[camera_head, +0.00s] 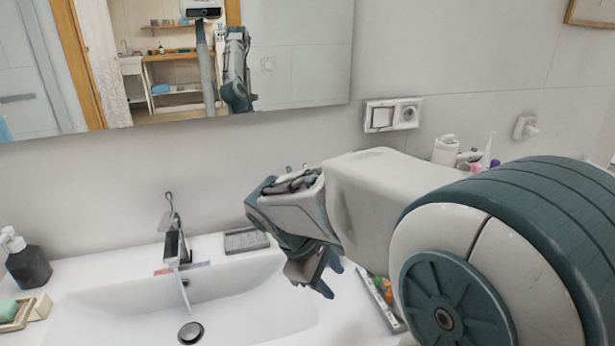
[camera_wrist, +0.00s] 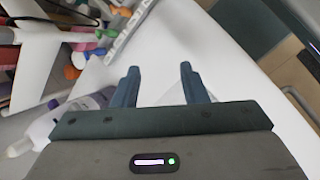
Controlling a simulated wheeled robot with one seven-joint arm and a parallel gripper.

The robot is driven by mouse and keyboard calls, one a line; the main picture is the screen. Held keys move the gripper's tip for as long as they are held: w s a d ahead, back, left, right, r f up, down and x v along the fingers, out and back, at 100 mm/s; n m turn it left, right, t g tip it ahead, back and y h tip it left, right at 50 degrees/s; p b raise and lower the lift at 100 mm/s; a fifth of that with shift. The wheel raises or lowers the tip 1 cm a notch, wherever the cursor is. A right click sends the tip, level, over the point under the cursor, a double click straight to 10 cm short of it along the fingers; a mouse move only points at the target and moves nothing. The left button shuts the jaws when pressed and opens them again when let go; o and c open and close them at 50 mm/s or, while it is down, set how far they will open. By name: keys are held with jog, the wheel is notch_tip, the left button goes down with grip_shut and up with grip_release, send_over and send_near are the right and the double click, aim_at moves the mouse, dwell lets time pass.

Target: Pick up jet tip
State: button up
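My gripper (camera_wrist: 159,70) is open in the wrist view, its two blue-grey fingers apart above a white surface. No object shows clearly held between them. In the head view my gripper (camera_head: 327,278) hangs over the right side of the sink, pointing down. I cannot pick out the jet tip with certainty. A thin white pointed piece (camera_head: 488,150) stands among the items behind my arm in the head view; it may be the jet tip, but it is small and partly hidden.
A tray with small coloured items (camera_head: 381,297) lies right of my gripper. A clear bottle (camera_wrist: 62,122) and several coloured pieces crowd the wrist view's left. The sink (camera_head: 240,309) has a faucet (camera_head: 174,245). A dark dispenser (camera_head: 28,266) stands far left.

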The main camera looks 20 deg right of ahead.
jog(key=w+a+r+n+t+h+p, duration=0.2)
jog(key=w+a+r+n+h, duration=0.15)
jog(key=w+n+h, duration=0.35)
jog(key=w+a+r+n+t+h+p, duration=0.1)
jog(key=w+a+r+n+h+p, duration=0.25)
jog(key=w, duration=0.65)
jog(key=shift+n, duration=0.45)
jog(key=x, duration=0.9)
jog(key=r+p+x, duration=0.1)
jog(key=x, duration=0.4)
jog(key=shift+s+d, duration=0.1)
jog(key=shift+d, duration=0.15)
grip_shut()
